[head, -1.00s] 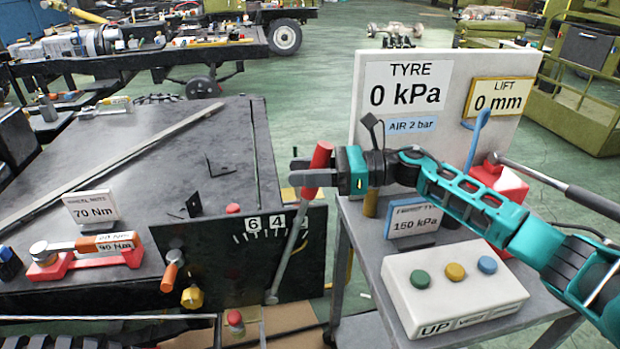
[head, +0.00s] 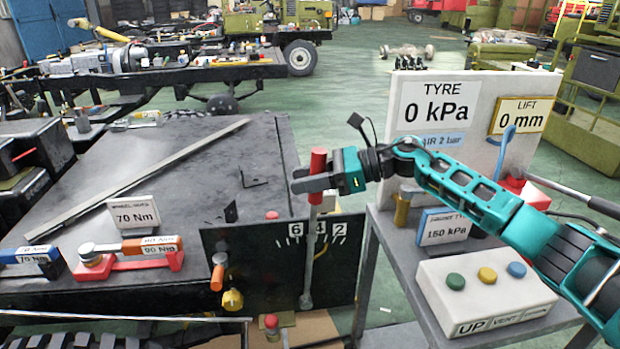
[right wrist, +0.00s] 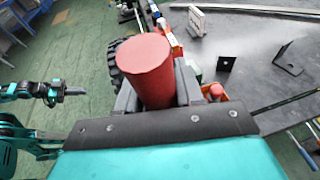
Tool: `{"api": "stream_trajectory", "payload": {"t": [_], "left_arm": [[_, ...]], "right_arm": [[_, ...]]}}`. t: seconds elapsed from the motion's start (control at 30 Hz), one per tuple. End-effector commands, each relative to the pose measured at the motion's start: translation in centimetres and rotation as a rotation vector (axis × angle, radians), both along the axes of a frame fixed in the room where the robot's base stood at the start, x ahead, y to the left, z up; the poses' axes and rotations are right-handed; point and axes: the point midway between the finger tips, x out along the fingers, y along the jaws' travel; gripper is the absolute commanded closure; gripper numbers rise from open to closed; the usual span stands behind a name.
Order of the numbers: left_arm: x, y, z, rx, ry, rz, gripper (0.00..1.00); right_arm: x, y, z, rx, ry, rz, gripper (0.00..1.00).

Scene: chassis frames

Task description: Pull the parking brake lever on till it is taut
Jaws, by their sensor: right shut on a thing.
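The parking brake lever (head: 309,265) is a grey rod with a red grip (head: 318,162), standing nearly upright in front of a dark plate (head: 225,262). A white scale marked 6, 4, 2 (head: 319,229) is on the plate; the rod crosses it beside the 4. My right gripper (head: 312,181) is shut around the red grip, coming from the right. In the right wrist view the red grip (right wrist: 145,68) rises between the fingers. My left gripper (right wrist: 68,91) shows at the left of the right wrist view, away from the lever; its jaw opening is unclear.
A white button box (head: 486,293) and a tyre display board (head: 440,100) stand on a cart at the right. A red and orange torque wrench (head: 130,262) lies on the dark chassis deck at the left. Green floor is open behind.

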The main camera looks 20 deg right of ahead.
Motion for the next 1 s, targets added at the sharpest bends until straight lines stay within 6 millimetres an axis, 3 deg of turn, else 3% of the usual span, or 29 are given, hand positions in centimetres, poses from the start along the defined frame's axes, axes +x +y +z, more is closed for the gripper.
{"api": "stream_trajectory", "payload": {"t": [0.1,0.23,0.63,0.67,0.83,1.0], "left_arm": [[0.2,0.0,1.9,0.001,-0.002,0.0,1.0],[0.3,0.0,2.9,0.001,-0.007,-0.001,1.0],[0.4,0.0,3.0,0.0,-0.01,-0.002,1.0],[0.4,-0.1,3.0,0.0,-0.01,-0.002,1.0],[0.3,-0.1,3.0,-0.001,-0.008,-0.002,1.0],[0.1,-0.1,2.9,0.0,-0.003,-0.001,1.0]], "right_arm": [[0.4,2.1,0.2,-0.068,0.03,0.01,1.0],[0.9,3.8,-0.2,-0.117,0.042,0.007,1.0],[1.1,4.2,-0.6,-0.139,0.042,0.003,1.0],[1.1,4.2,-0.5,-0.139,0.042,0.003,0.61],[1.1,4.2,-0.4,-0.137,0.039,0.001,0.44],[1.2,4.2,-0.3,-0.135,0.037,0.0,0.43]]}}
